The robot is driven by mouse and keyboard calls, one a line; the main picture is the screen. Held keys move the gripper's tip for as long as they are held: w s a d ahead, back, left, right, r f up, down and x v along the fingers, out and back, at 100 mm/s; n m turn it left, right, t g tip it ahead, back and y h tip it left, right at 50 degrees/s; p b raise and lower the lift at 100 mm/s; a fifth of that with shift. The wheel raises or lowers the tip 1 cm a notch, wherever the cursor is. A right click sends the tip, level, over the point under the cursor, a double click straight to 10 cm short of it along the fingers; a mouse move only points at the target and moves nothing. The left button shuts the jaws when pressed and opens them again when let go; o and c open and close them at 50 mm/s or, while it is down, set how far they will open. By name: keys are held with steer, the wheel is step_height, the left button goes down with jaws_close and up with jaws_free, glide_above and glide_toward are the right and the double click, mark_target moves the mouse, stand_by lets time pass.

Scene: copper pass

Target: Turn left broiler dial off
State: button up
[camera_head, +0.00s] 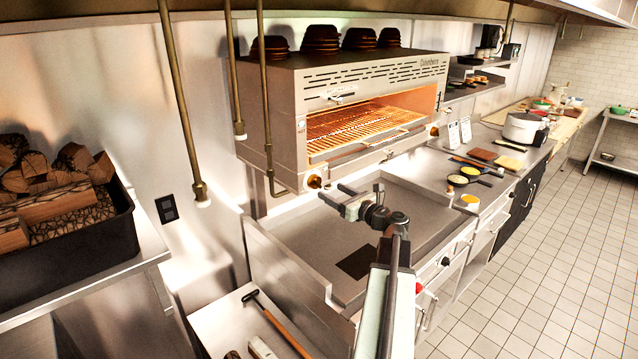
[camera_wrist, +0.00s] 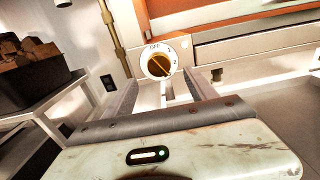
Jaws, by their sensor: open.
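The left broiler dial (camera_head: 315,181) is a gold knob on a round white face at the lower left corner of the broiler (camera_head: 300,90). In the wrist view the left broiler dial (camera_wrist: 158,64) shows OFF at its top and numbers at its right. Its handle looks slanted away from upright; which end points is unclear. The broiler's inside glows orange. My gripper (camera_head: 335,192) is open and empty, just in front of and slightly below the dial. In the wrist view its two fingers (camera_wrist: 162,85) stand apart below the dial, not visibly touching it.
A second dial (camera_head: 434,131) sits at the broiler's right corner. Hanging pipes (camera_head: 265,95) run down near the broiler's left side. A flat griddle (camera_head: 405,205) lies below my gripper. A black bin of firewood (camera_head: 75,225) stands at the left. The tiled floor at the right is clear.

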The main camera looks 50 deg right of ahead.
mark_target(319, 185)
steer(key=w, duration=0.7)
steer(key=shift+w+d, duration=0.15)
steer(key=shift+d, duration=0.1)
steer(key=c, duration=1.4)
